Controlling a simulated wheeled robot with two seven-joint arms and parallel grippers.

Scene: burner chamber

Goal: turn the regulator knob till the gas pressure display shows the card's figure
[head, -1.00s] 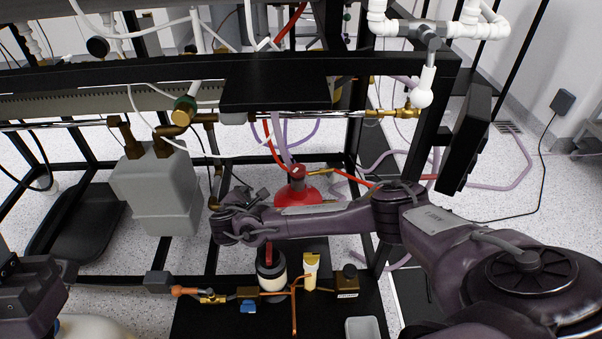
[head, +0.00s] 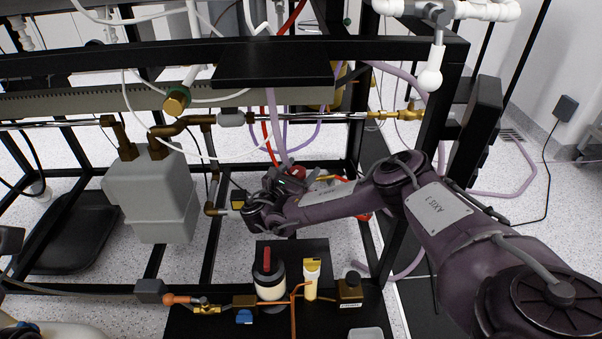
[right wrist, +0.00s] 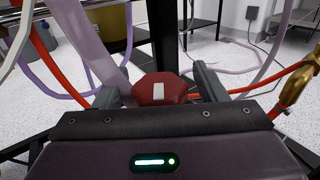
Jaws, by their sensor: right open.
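A red knob with a white mark (right wrist: 160,88) is in the middle of the right wrist view. It also shows in the head view (head: 297,172), partly hidden by my arm. My right gripper (head: 284,182) is at the knob in the head view. In the right wrist view its two grey fingers (right wrist: 159,88) stand open on either side of the knob, with gaps visible; I cannot tell whether they touch it. My left gripper is out of view. No readable pressure display or card figure shows.
A black frame bar (head: 130,62) and a black shelf (head: 275,68) cross above my right arm. A grey tank (head: 152,195) hangs at left. Small brass and copper fittings (head: 245,301) stand in front. Hoses (head: 272,120) run down near the knob. A black panel (head: 480,130) is at right.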

